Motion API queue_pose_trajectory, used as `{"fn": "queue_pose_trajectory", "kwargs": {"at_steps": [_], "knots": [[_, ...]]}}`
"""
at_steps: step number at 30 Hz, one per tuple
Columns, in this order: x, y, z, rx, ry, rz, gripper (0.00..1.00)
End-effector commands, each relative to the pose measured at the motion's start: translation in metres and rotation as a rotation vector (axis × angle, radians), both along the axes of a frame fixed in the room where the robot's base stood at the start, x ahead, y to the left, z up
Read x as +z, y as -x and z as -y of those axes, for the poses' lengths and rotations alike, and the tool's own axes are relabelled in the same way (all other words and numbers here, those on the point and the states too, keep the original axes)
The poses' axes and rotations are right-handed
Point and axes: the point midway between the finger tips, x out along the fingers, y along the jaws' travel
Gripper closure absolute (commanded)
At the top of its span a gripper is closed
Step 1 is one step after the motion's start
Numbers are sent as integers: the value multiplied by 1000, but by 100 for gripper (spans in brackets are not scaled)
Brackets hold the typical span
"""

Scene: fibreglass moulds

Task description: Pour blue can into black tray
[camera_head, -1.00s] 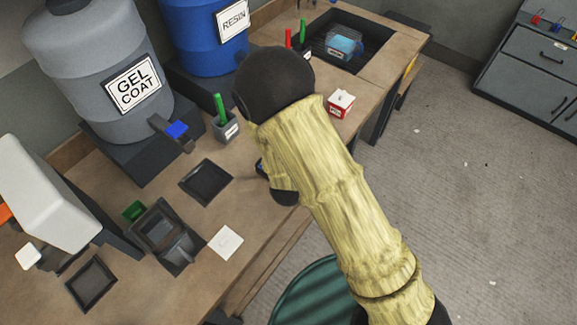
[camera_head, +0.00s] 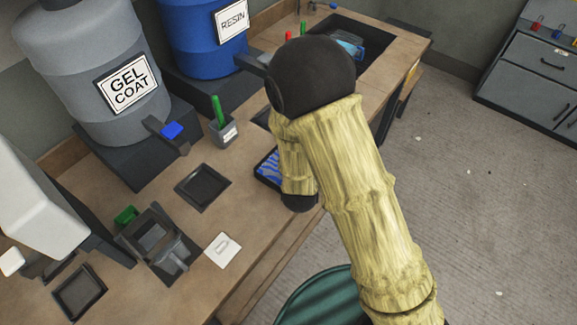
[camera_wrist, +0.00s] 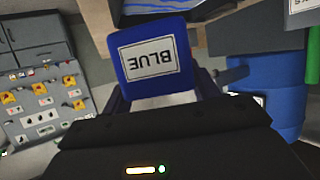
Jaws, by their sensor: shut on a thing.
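The blue can (camera_wrist: 158,58) has a white label reading BLUE, which appears upside down in the wrist view. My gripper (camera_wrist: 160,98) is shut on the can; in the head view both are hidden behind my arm. A black tray (camera_head: 259,180) with blue, streaky contents lies on the bench, partly hidden by my arm. A dark tray edge with blue streaks (camera_wrist: 150,10) also shows at the top of the wrist view, beyond the can. Whether anything is flowing from the can is not visible.
Two more black trays lie on the bench, one near the middle (camera_head: 203,186) and one at front left (camera_head: 79,293). A grey gel coat drum (camera_head: 90,70) and a blue resin drum (camera_head: 200,35) stand behind.

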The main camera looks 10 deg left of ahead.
Motion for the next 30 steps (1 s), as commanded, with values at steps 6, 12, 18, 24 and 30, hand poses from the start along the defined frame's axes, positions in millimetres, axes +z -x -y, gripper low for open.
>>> {"fn": "queue_pose_trajectory", "kwargs": {"at_steps": [6,12,18,24,30], "knots": [[19,0,0,0,-1,2,68],[35,0,0,0,-1,2,68],[40,0,0,0,0,0,68],[39,0,0,0,0,1,68],[39,0,0,0,0,1,68]]}}
